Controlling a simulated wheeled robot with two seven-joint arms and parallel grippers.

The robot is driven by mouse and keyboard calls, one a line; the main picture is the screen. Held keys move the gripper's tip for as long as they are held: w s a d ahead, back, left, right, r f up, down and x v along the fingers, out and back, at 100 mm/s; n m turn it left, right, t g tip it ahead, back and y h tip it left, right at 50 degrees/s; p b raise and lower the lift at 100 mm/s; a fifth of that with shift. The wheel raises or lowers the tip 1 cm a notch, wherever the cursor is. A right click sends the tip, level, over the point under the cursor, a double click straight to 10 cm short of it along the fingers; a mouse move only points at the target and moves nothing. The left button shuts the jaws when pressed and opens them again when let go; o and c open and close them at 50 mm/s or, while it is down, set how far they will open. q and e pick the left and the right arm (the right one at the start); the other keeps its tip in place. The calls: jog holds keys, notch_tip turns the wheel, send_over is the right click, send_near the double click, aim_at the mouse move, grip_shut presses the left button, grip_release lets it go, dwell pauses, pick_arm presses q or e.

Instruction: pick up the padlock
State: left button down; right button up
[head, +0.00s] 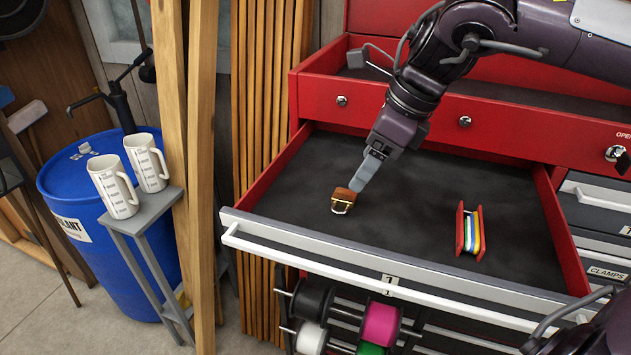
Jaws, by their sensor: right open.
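The padlock (344,195) is a small brown, brass-coloured body with a pale shackle at its near side. It lies on the dark liner of the open drawer (420,165), in the left half. My right gripper (360,183) reaches down from the upper right, with its grey fingers just above and beside the padlock's far right edge. The jaws are open, though the fingers overlap from this angle, and I cannot tell whether they touch the padlock. My left gripper is not in view.
A red spool with coloured bands (470,231) lies in the drawer's right half. The drawer's front rail (400,278) and red side walls bound the space. Coloured reels (380,325) hang below. Two white mugs (112,186) stand on a grey stand at left, by a blue barrel (85,230).

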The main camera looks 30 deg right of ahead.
aim_at(345, 197)
jog(key=shift+a+f+p, duration=0.25)
jog(key=shift+f+p, duration=0.45)
jog(key=shift+f, duration=0.55)
jog(key=p+x, duration=0.1)
jog(key=x, duration=0.1)
jog(key=p+x, duration=0.1)
jog(key=x, duration=0.1)
jog(key=shift+w, duration=0.35)
jog(key=shift+a+f, duration=0.1)
jog(key=shift+f, duration=0.15)
jog(key=shift+c, duration=1.3)
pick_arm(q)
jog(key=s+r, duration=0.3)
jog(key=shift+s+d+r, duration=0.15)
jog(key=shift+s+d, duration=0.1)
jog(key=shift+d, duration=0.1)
pick_arm(e)
jog(key=c, duration=0.7)
